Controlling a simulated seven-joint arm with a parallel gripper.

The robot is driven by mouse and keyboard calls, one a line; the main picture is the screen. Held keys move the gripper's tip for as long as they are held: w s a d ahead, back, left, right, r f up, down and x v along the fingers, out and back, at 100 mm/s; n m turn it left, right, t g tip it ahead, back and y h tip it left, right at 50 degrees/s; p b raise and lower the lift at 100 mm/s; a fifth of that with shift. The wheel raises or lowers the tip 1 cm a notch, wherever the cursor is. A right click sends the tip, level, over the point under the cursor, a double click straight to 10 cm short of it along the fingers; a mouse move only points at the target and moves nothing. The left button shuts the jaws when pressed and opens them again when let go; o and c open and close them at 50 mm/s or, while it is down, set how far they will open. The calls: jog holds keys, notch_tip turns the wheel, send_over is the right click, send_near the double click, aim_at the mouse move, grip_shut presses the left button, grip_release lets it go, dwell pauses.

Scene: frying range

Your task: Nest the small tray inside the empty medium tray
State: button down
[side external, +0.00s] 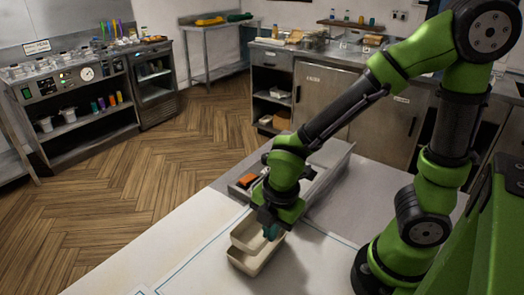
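The small tray (246,238), cream coloured and open-topped, is directly above the medium tray. The medium tray (256,264) is also cream and stands on the white work surface. The two overlap in this view, and I cannot tell how far the small tray sits inside the medium one or whether they touch. My gripper (270,232) points down at the small tray's right end, its teal fingertips on the rim. It appears shut on that wall. The fingers hide part of the rim and inside.
Behind my gripper, a grey metal fixture (325,172) holds an orange-topped item (247,180) at its left. The white table (185,250) is clear left of the trays, with blue marked lines on it. Counters and shelves stand farther off across the floor.

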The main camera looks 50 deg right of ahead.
jog(key=shift+f, duration=1.45)
dwell(0.3)
jog(key=c, duration=1.3)
grip_release()
jog(key=shift+r, duration=0.1)
jog(key=shift+r, duration=2.95)
